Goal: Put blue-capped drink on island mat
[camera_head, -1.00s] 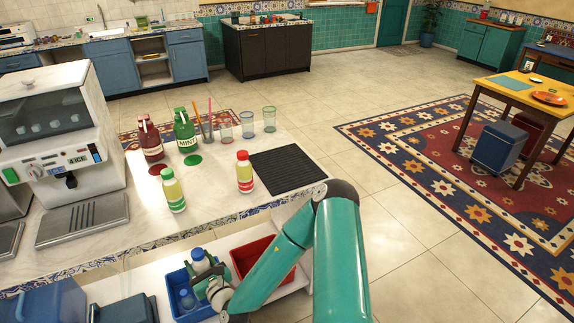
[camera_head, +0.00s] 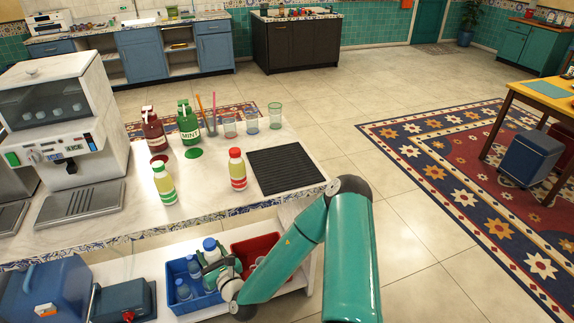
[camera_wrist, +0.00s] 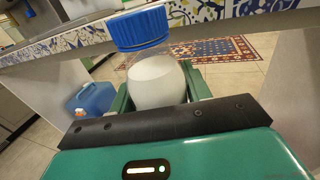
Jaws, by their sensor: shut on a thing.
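The blue-capped drink (camera_head: 211,251) is a pale bottle held above the blue bin on the lower shelf of the island. In the wrist view the drink (camera_wrist: 156,80) stands between my fingers, its ribbed blue cap on top and its lower part hidden. My gripper (camera_head: 214,268) is shut on it; the gripper also shows in the wrist view (camera_wrist: 160,98). The island mat (camera_head: 268,184), black and ribbed, lies on the white countertop, above and to the right of my gripper in the head view. No object stands on the mat.
The blue bin (camera_head: 178,303) holds other blue-capped bottles (camera_head: 182,290); a red bin (camera_head: 262,242) is beside it. The countertop edge (camera_head: 130,233) overhangs the shelf. A red-capped bottle (camera_head: 237,170) stands left of the mat, and a green-capped bottle (camera_head: 164,184) stands farther left.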

